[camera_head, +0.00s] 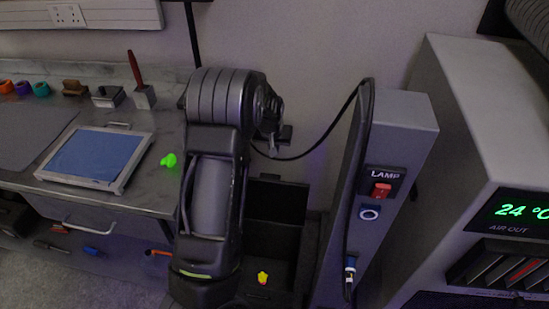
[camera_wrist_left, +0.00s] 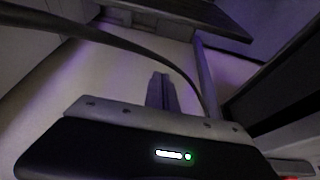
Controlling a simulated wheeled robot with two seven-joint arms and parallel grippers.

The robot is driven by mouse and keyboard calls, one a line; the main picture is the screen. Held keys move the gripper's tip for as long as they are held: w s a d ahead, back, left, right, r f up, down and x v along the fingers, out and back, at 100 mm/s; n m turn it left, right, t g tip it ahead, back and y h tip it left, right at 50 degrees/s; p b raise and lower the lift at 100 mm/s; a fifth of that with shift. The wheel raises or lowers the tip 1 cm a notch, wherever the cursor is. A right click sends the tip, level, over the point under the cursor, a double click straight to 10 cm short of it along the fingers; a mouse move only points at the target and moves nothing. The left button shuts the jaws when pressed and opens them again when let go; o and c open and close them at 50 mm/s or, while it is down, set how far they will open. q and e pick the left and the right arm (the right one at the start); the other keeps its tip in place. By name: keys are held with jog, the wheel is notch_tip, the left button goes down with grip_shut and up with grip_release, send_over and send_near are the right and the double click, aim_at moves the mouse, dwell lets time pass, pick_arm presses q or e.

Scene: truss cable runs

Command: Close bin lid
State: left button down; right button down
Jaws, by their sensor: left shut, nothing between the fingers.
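A dark open bin (camera_head: 283,238) stands on the floor between the bench and the grey lamp column. A small yellow object (camera_head: 263,278) shows inside it. A dark panel, apparently its lid, stands raised at the back against the wall. My arm crosses in front of the bin's left side and hides part of it. My left gripper (camera_head: 272,118) is above and behind the bin, near the wall, partly hidden by my wrist. In the left wrist view the fingers (camera_wrist_left: 162,90) are together, with nothing between them. I cannot clearly tell the lid in that view.
A black cable (camera_head: 318,148) loops from the lamp column (camera_head: 392,135) behind my gripper; a cable (camera_wrist_left: 100,35) also crosses the left wrist view. A large grey cabinet (camera_head: 480,120) stands right.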

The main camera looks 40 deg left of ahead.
pick_arm(q)
jog(key=p+x, duration=0.2)
jog(key=x, duration=0.8)
jog(key=s+d, duration=0.1)
jog(key=s, duration=0.1)
jog(key=s+d+p, duration=0.1)
jog(key=shift+s+r, duration=0.15)
jog(key=shift+s, duration=0.2)
